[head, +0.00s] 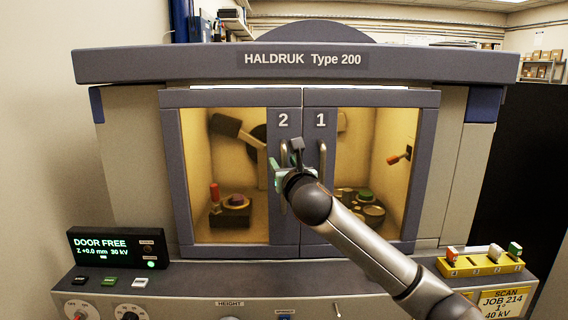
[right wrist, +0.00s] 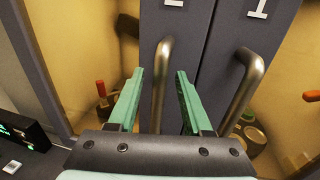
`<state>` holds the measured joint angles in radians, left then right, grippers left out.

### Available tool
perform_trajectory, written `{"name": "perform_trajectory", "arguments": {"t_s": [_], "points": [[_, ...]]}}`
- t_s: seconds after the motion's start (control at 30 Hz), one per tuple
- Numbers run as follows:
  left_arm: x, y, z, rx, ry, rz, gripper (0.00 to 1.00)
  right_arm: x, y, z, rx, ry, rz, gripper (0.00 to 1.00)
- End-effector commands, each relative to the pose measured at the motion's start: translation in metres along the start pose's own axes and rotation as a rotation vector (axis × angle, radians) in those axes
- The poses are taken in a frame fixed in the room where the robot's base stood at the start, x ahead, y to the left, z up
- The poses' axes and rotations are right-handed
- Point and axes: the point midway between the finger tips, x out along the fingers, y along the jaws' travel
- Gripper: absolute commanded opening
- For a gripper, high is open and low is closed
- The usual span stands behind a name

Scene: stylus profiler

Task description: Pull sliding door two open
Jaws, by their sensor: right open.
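Sliding door two (head: 225,98) is the left panel of the grey machine, marked "2", with a yellowish window. Its edge meets door one (head: 372,98), marked "1", so it stands shut. My right gripper (head: 277,172) is at door two's vertical bar handle (head: 284,152). In the right wrist view, the green fingers of my right gripper (right wrist: 158,78) are open, one on each side of the door two handle (right wrist: 161,80), with gaps showing. The door one handle (right wrist: 243,88) is outside the fingers, to the right. My left gripper is not in view.
A display (head: 118,248) reading "DOOR FREE" stands at the left on the control panel. A yellow rack (head: 480,267) with coloured pieces stands at the right. Inside, behind the windows, a round stage (head: 236,203) and other parts show.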

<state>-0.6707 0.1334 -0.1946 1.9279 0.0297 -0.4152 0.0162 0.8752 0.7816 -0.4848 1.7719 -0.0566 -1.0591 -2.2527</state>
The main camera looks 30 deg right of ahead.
Motion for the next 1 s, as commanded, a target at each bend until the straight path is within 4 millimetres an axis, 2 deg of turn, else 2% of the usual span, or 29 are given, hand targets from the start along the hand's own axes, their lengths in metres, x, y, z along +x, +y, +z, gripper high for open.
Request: {"name": "perform_trajectory", "arguments": {"t_s": [0.27,0.3,0.73,1.0], "points": [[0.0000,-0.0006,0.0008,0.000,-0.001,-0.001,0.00,0.0014,0.0001,0.0000,0.000,0.000,0.000,0.50],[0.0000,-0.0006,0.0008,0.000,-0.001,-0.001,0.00,0.0014,0.0001,0.0000,0.000,0.000,0.000,0.47],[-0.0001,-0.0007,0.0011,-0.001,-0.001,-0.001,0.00,0.0012,-0.0001,-0.0002,0.000,0.001,0.000,0.00],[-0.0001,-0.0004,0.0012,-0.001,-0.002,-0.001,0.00,0.0012,-0.0002,-0.0004,0.000,0.001,-0.001,0.00]]}}
